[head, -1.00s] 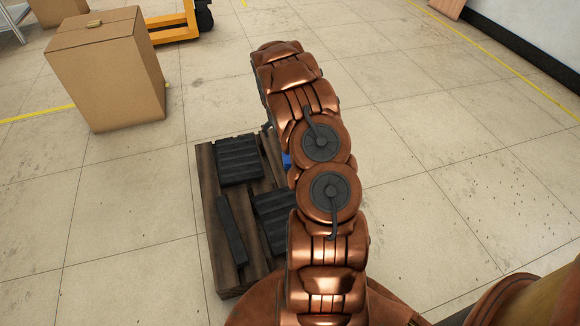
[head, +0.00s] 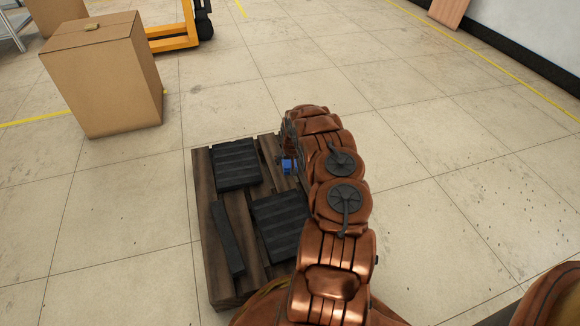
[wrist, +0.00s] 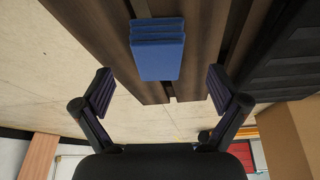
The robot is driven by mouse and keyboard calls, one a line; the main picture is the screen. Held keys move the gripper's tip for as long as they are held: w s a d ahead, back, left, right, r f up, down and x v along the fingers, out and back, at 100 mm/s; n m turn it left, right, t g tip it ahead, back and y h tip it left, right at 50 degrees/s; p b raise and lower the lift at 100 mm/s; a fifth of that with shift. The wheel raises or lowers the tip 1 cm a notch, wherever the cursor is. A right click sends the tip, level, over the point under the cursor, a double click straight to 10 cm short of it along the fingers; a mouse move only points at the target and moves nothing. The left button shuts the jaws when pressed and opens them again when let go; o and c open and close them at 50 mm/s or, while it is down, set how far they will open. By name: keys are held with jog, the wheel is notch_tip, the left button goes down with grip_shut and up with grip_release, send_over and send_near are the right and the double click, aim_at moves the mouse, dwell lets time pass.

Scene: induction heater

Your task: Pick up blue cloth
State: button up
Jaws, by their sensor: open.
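The blue cloth (wrist: 157,52) is a small folded stack lying on the wooden pallet. In the head view the cloth (head: 288,166) shows as a small blue patch near the pallet's far right corner, partly hidden by my arm. My gripper (wrist: 160,92) is open and empty in the wrist view, its two fingers spread to either side of the cloth's near edge. The fingers appear apart from the cloth. In the head view the gripper is mostly hidden behind my arm.
The wooden pallet (head: 206,235) also holds black ribbed blocks (head: 236,164), (head: 279,224) and a narrow black bar (head: 227,239). A cardboard box (head: 105,80) stands at the upper left, with a yellow pallet jack (head: 175,38) behind it. The floor right of my arm is clear.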

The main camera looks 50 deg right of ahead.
aim_at(290, 165)
jog(key=shift+b+x, duration=1.5)
jog(key=shift+x, duration=1.3)
jog(key=shift+d, duration=0.15)
jog(key=c, duration=1.1)
